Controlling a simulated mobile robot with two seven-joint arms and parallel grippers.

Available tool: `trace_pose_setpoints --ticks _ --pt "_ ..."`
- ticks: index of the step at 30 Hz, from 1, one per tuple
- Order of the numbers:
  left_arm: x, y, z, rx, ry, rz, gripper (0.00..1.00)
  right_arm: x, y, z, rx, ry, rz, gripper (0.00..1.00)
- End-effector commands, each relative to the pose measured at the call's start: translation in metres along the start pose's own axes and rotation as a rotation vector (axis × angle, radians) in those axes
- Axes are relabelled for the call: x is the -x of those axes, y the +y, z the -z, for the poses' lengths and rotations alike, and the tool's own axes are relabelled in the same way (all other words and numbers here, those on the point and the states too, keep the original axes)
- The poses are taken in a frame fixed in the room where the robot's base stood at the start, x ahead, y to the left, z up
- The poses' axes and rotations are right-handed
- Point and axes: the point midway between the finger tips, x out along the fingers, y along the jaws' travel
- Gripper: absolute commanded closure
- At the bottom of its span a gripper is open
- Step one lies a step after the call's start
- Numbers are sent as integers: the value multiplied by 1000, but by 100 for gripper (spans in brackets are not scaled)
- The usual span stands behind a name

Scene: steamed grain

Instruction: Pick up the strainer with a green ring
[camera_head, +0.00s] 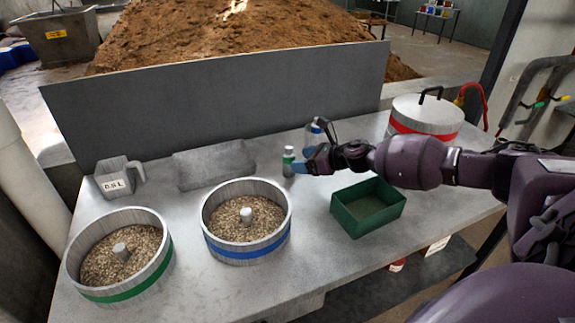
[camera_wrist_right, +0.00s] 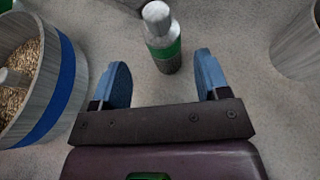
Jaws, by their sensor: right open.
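A small grey upright cylinder with a green ring (camera_head: 289,162) stands on the table; it fits the strainer by its ring, though I cannot tell its exact kind. In the right wrist view it (camera_wrist_right: 163,48) stands just ahead of and between my blue fingertips, not gripped. My right gripper (camera_head: 306,167) is open and low beside it; it also shows in the wrist view (camera_wrist_right: 161,70). A large round pan with a green band (camera_head: 137,287), full of grain, sits at the table's left. My left gripper is out of view.
A blue-banded grain pan (camera_head: 254,252) is left of my right gripper; a green tray (camera_head: 352,222) is right of it. A labelled jug (camera_head: 115,181), grey slab (camera_head: 214,166) and red-banded lidded pot (camera_head: 427,118) stand farther back.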

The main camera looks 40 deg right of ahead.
Motion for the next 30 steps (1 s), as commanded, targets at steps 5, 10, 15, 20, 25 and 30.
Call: trace_pose_setpoints --ticks 5,10,15,20,25,30 --pt "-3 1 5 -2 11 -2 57 -8 0 0 1 0 0 31" --pt "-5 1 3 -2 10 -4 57 -23 -2 2 -1 0 -1 31" --pt "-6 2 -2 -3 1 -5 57 -45 -4 4 0 2 -1 31" --pt "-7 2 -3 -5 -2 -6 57 -56 -5 3 0 1 0 31" --pt "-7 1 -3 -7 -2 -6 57 -58 -5 2 1 1 1 31" --pt "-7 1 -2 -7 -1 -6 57 -58 -5 2 1 0 0 39"
